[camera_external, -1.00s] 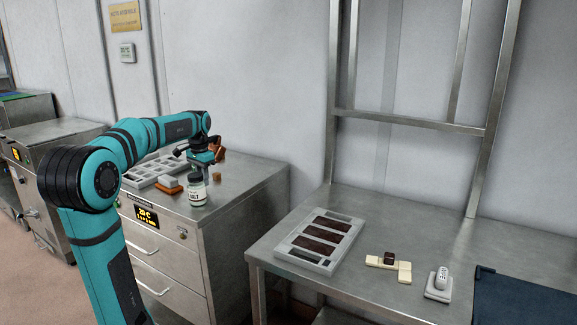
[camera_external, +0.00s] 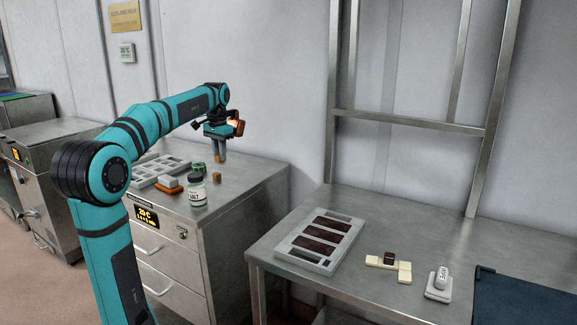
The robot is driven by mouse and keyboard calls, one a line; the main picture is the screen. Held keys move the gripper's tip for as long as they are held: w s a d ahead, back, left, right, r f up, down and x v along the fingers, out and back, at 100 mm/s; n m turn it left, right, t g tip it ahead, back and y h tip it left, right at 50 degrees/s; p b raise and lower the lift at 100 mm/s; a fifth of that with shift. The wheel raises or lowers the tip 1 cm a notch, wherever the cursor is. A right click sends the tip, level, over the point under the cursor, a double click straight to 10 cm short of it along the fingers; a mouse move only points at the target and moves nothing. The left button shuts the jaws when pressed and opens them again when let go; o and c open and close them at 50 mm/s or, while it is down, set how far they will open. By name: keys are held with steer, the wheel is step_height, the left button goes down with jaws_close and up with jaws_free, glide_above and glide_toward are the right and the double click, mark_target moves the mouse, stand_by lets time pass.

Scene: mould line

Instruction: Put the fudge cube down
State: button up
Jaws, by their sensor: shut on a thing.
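My gripper (camera_external: 219,155) points down above the drawer cabinet's top (camera_external: 245,178) and is shut on a small brown fudge cube (camera_external: 217,159), which shows at the fingertips. The cube is held clear of the top. Another small caramel-brown cube (camera_external: 217,177) sits on the cabinet top just below the gripper. The fingers partly hide the held cube.
A salt jar (camera_external: 197,191), an orange-based block (camera_external: 170,185) and a grey mould tray (camera_external: 150,180) stand on the cabinet, left of the gripper. The right table (camera_external: 370,225) holds a mould with dark bars (camera_external: 285,246), cream pieces (camera_external: 404,275) and a white scale-like item (camera_external: 438,291).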

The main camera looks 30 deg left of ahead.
steer(key=w+d+r+n, duration=0.1)
steer(key=w+d+r, duration=0.2)
steer(key=d, duration=0.5)
steer(key=w+d+r, duration=0.3)
steer(key=w+d, duration=0.1)
steer(key=d, duration=0.3)
steer(key=w+d+f, duration=0.1)
steer(key=w+f, duration=0.4)
steer(key=f, duration=0.3)
steer(key=w+d+f, duration=0.2)
steer(key=w+f, duration=0.3)
steer(key=f, duration=0.4)
steer(key=w+a+f, duration=0.1)
steer(key=w+f, duration=0.2)
steer(key=f, duration=1.4)
steer(key=w+f, duration=0.2)
steer(key=f, duration=1.4)
steer(key=s+f, duration=0.4)
steer(key=f, duration=1.1)
steer(key=s+f, duration=0.4)
steer(key=f, duration=1.2)
step_height(320, 180, up, 80)
steer(key=s+a, duration=0.4)
steer(key=a, duration=0.8)
steer(key=s+a, duration=0.5)
steer(key=a, duration=0.7)
steer(key=s+a, duration=0.4)
steer(key=a, duration=0.8)
steer(key=shift+f, duration=7.65)
